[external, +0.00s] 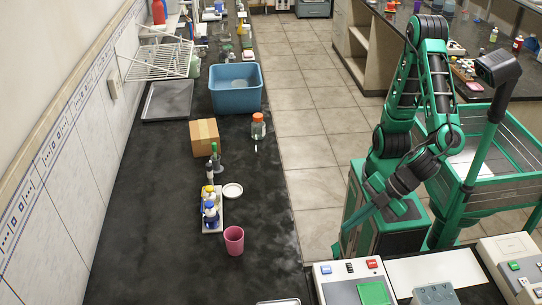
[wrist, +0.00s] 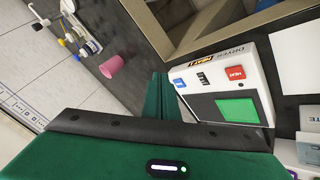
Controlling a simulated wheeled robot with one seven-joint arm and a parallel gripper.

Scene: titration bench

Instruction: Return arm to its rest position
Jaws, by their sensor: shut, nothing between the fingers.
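My green arm (external: 437,85) is folded at the right in the external view, bent high at the elbow, with its forearm slanting down to the left. My gripper (external: 345,228) points down-left over the gap between the dark bench and my base, near the panel with colored buttons. In the wrist view the green fingers (wrist: 159,95) are together and empty. They appear apart from everything around them, though their exact height is hard to tell.
A pink cup (external: 234,240) stands near the bench's right edge, by a tray of small bottles (external: 211,226). A cardboard box (external: 204,138), an orange-capped jar (external: 258,127) and a blue tub (external: 236,98) stand farther back. The button panel (external: 352,287) lies in front; tiled floor (external: 310,150) is open.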

